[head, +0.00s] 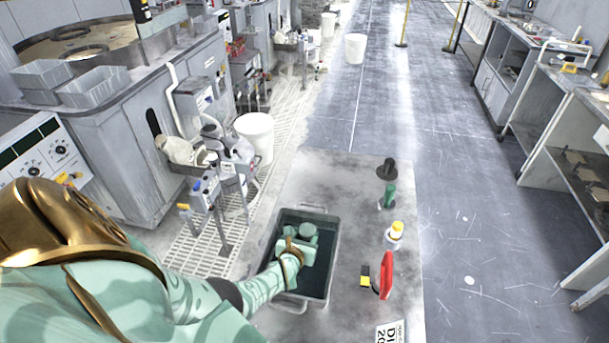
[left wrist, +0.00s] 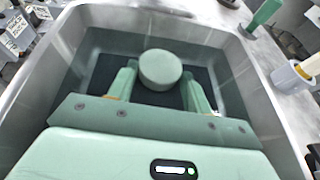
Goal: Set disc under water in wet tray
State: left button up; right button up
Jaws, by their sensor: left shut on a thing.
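The wet tray (head: 334,262) is a grey rectangular tub on the grey bench top, holding dark water (head: 318,282). My left gripper (head: 303,236) reaches down into the tray and is shut on a pale green round disc (head: 307,229). In the left wrist view the disc (left wrist: 160,69) sits between the two green fingers, inside the tray walls (left wrist: 48,72). I cannot tell whether the disc is below the water surface. My right gripper is not in view.
A sign (head: 391,333) lies at the front. A white bucket (head: 257,135) stands behind left.

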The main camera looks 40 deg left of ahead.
aim_at(306, 236)
pick_arm(q)
jog(key=shift+s+d+f, duration=0.25)
jog(key=shift+s+f, duration=0.15)
jog(key=shift+f, duration=0.15)
jog(key=o, duration=1)
jog(key=shift+s+d+f, duration=0.15)
jog(key=shift+r, duration=0.2)
jog(key=r+p, duration=0.1)
jog(key=s+r+p, duration=0.1)
jog(key=p, duration=0.1)
jog(key=shift+s+d, duration=0.25)
jog(key=shift+d, duration=0.1)
jog(key=p+v, duration=0.2)
jog(key=v, duration=0.2)
jog(key=shift+s+r, duration=0.25)
jog(key=shift+w+f, duration=0.1)
